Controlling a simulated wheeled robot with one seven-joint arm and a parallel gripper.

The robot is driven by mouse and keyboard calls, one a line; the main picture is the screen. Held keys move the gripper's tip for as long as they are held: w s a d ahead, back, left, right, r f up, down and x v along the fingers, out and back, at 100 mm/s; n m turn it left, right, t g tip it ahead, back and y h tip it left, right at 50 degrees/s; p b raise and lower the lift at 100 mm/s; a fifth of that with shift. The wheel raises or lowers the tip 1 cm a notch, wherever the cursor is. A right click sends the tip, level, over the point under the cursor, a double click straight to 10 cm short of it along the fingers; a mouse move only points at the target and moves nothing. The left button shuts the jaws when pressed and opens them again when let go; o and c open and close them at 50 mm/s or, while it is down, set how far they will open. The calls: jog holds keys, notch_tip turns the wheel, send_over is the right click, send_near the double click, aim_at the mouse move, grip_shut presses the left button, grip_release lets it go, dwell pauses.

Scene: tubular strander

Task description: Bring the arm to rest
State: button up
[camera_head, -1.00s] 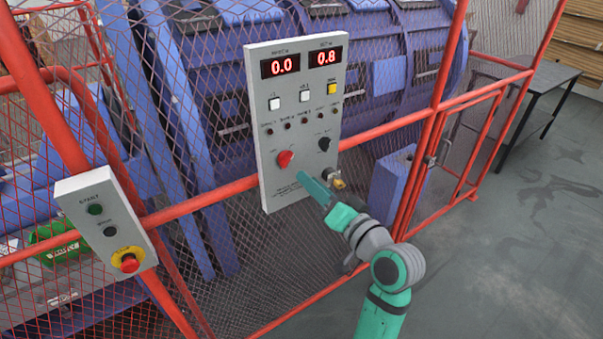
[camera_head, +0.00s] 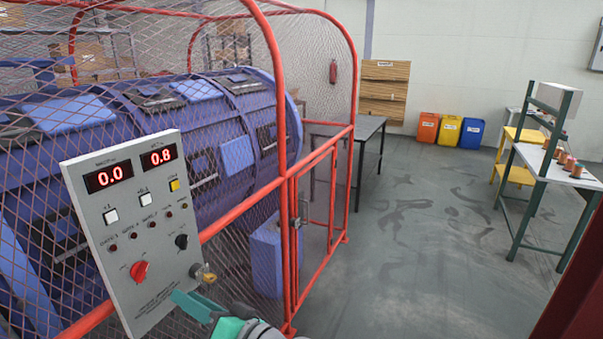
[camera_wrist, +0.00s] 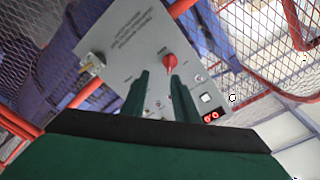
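My gripper (camera_head: 184,298) is at the lower edge of the head view, in front of the bottom of the grey control panel (camera_head: 150,288). In the wrist view its two green fingers (camera_wrist: 160,82) stand apart with nothing between them. The panel's red knob (camera_wrist: 170,62) shows just beyond the right finger. In the head view the red knob (camera_head: 139,271) is above and left of the fingertips. A key switch with a brass-coloured piece (camera_head: 205,277) is just above the gripper. Most of my arm is out of view.
A red mesh guard (camera_head: 240,212) encloses the blue strander drum (camera_head: 215,120). Its gate (camera_head: 318,225) looks closed. Grey floor to the right is clear up to a green-framed bench (camera_head: 545,170). A dark table (camera_head: 362,135) and coloured bins (camera_head: 450,130) stand farther back.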

jog(key=s+d+f+m+t+h, duration=0.25)
jog(key=d+f, duration=0.25)
jog(key=f, duration=0.3)
jog(key=s+d+f+m+t+h, duration=0.25)
jog(key=d+f+h, duration=0.2)
jog(key=f, duration=0.45)
jog(key=s+d+f+m+t+h, duration=0.2)
jog(key=s+d+f+m+h, duration=0.1)
jog(key=d+f, duration=0.4)
jog(key=s+d+f+h, duration=0.2)
jog(key=s+d+f, duration=0.1)
jog(key=s, duration=0.3)
jog(key=s+d+f+h, duration=0.3)
jog(key=s, duration=0.3)
jog(key=s+d+r+n, duration=0.1)
jog(key=s+n, duration=0.1)
jog(key=s, duration=0.5)
jog(key=s+d+r+n+h, duration=0.1)
jog(key=s+d+r+n, duration=0.1)
jog(key=s, duration=0.5)
jog(key=shift+d+r+n+t, duration=0.15)
jog(key=shift+r+n+t, duration=0.05)
jog(key=shift+n+t, duration=0.1)
jog(key=shift+c, duration=0.3)
